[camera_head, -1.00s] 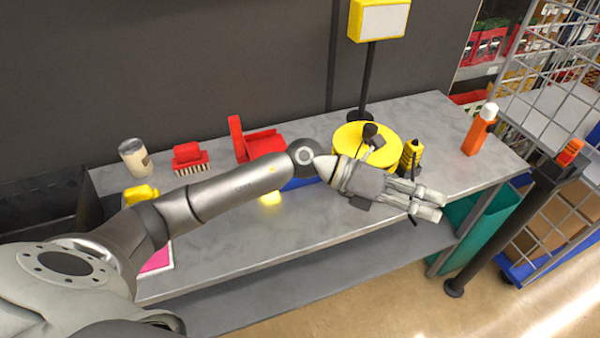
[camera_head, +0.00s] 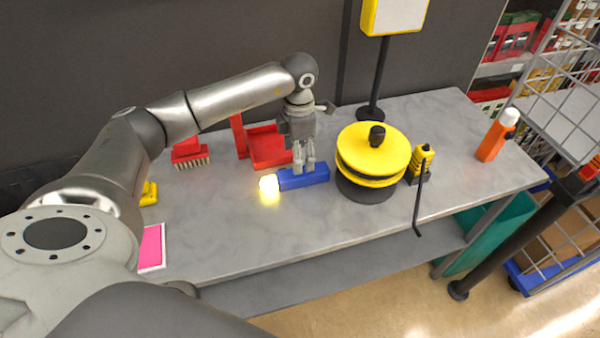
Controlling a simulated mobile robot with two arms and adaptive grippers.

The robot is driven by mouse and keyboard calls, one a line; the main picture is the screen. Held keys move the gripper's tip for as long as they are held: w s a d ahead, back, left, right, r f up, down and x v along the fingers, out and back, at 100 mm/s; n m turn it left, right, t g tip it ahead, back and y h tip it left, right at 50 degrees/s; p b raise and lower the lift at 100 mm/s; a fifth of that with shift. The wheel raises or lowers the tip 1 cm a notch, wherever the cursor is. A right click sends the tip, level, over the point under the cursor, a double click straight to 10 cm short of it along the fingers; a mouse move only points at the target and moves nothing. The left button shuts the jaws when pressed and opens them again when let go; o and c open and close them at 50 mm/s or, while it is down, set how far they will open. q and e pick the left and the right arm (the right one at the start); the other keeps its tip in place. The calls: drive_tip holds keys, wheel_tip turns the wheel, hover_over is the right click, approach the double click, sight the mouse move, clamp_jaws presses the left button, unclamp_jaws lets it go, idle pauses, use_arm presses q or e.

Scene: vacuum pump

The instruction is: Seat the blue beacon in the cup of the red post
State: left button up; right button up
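The blue beacon (camera_head: 315,177) lies on its side on the grey bench, its glowing yellow lamp (camera_head: 269,186) pointing left. My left gripper (camera_head: 304,169) points down at the beacon's body from above. Its two fingers are a little apart, with the tips at the beacon's upper face; I see no firm grip. A red upright piece (camera_head: 239,136) stands beside a flat red tray (camera_head: 270,150) behind the beacon. I cannot make out a cup or say whether this is the red post. My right gripper is not in view.
A yellow and black round pump (camera_head: 372,158) stands right of the beacon, with a small yellow and black tool (camera_head: 422,164) beside it. A red brush (camera_head: 190,154) is at left, an orange bottle (camera_head: 493,138) at right. The bench front (camera_head: 240,235) is clear.

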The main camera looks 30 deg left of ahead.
sight(295, 178)
use_arm(q)
drive_tip(key=shift+s+f, duration=0.4)
drive_tip(key=shift+f, duration=0.4)
drive_tip(key=f+p, duration=0.2)
drive_tip(key=f, duration=0.1)
drive_tip(key=f+p, duration=0.1)
drive_tip(key=shift+w+d+f, duration=0.2)
drive_tip(key=shift+d+f, duration=0.1)
drive_tip(key=shift+f, duration=0.6)
drive_tip(key=c, duration=1.2)
